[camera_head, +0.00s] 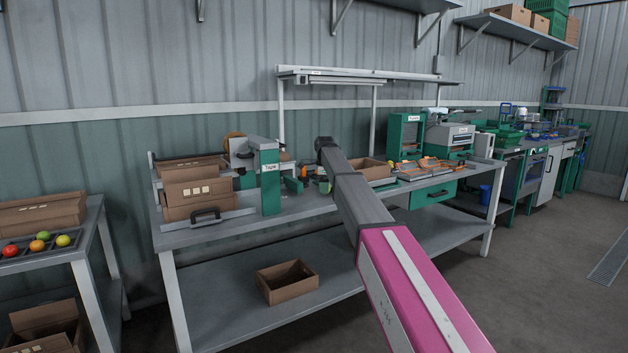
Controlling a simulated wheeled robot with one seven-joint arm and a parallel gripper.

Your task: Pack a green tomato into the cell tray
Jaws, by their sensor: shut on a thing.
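A dark cell tray (62,257) lies on the small table at the left edge. A small yellow-green thing (325,187) shows just left of the arm at bench height. I cannot tell whether it is a tomato or whether it is held.
The long bench (215,232) carries cardboard boxes (196,198), a green-and-grey tape machine (270,180) and orange-edged trays (430,168). An open carton (287,285) sits on its lower shelf. A cardboard box (40,215) stands behind the cell tray. The floor at right is clear.

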